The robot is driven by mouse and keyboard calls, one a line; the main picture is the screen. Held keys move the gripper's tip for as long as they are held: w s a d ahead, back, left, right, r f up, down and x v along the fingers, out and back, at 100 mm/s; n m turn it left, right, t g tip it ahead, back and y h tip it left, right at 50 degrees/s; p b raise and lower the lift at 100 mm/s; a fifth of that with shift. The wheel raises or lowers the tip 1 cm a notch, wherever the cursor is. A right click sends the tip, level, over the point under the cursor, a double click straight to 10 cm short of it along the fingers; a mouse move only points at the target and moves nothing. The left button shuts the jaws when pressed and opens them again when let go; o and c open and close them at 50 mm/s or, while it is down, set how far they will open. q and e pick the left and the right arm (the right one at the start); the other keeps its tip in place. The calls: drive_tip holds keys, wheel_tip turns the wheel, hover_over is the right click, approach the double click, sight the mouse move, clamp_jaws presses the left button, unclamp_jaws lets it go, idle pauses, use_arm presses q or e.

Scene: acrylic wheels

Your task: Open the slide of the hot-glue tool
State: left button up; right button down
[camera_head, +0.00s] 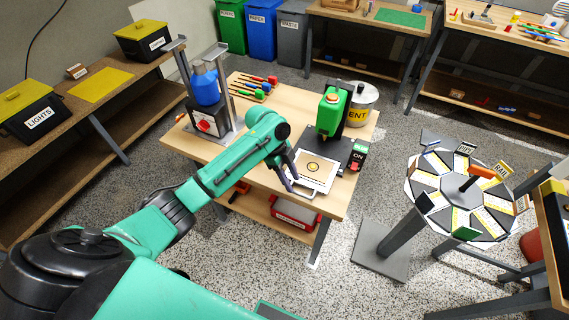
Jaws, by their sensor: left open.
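A green machine (330,112) with an orange top stands on the wooden table in the middle. It appears to be the hot-glue tool, though no label on it is legible. A white flat slide plate (326,181) with a gold round mark lies at its front, towards the table's near edge. My left gripper (291,182) is open at the left edge of this plate, with its dark fingers pointing down. I cannot tell whether the fingers touch the plate. Part of the plate's left side is hidden by the gripper. My right gripper is not in view.
A round labelled carousel (436,201) stands right of the table.

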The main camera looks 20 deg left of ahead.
use_arm(q)
drive_tip(key=b+v, duration=0.2)
drive_tip(key=v, duration=0.9)
drive_tip(key=b, duration=0.4)
approach(300, 193)
drive_tip(key=x, duration=0.7)
drive_tip(key=shift+f, duration=0.35)
clamp_jaws()
drive_tip(key=shift+r, duration=0.1)
